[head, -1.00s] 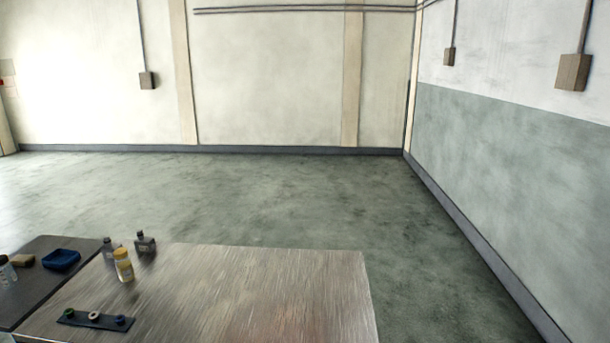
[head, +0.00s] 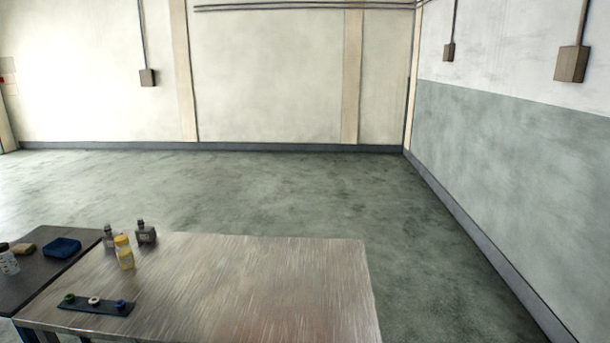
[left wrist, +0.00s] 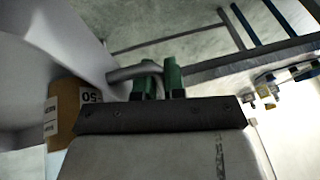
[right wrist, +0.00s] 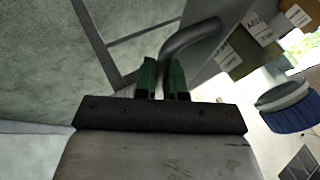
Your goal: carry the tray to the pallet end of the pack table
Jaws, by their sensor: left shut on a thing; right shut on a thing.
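The tray does not show in the head view. In the left wrist view my left gripper (left wrist: 158,82) is shut on a bent grey bar handle (left wrist: 134,73) beside a pale tray wall (left wrist: 82,45). In the right wrist view my right gripper (right wrist: 163,80) is shut on a similar handle (right wrist: 192,38), beside a grey wall (right wrist: 204,68). Labelled brown boxes sit by the walls, one in the left wrist view (left wrist: 66,106) and some in the right wrist view (right wrist: 240,50). A brushed metal table (head: 250,275) fills the lower head view; I cannot tell which end is the pallet end.
Near the metal table's left side stand a yellow-capped bottle (head: 124,253) and dark bottles (head: 146,232). A dark strip with round pieces (head: 95,304) lies nearer. Floor (head: 440,250) is clear right.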

